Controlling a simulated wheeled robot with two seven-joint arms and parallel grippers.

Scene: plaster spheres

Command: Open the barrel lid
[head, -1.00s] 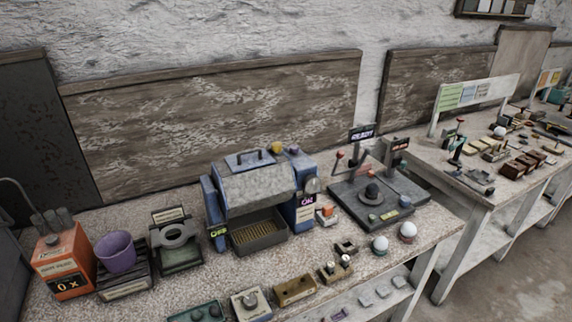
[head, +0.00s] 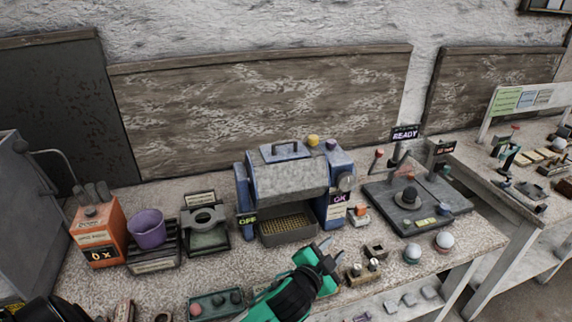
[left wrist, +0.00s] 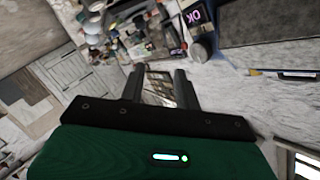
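The barrel (head: 285,182) is a grey drum in a blue frame on the bench, in the middle of the head view. Its flat lid (head: 270,155) with a dark handle (head: 286,147) is on top and looks closed. My left gripper (head: 331,252), green and black, is in front of the machine and to its lower right, apart from the barrel and lid. In the left wrist view its two fingers (left wrist: 159,88) stand apart with nothing held between them. The barrel lid cannot be made out there. My right gripper is not in view.
A tray (head: 288,232) sits below the barrel. A purple cup (head: 146,230) and an orange box (head: 98,238) stand left. A dark board with a READY sign (head: 404,133) and two pale spheres (head: 412,253) are right. Small blocks and trays line the front edge.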

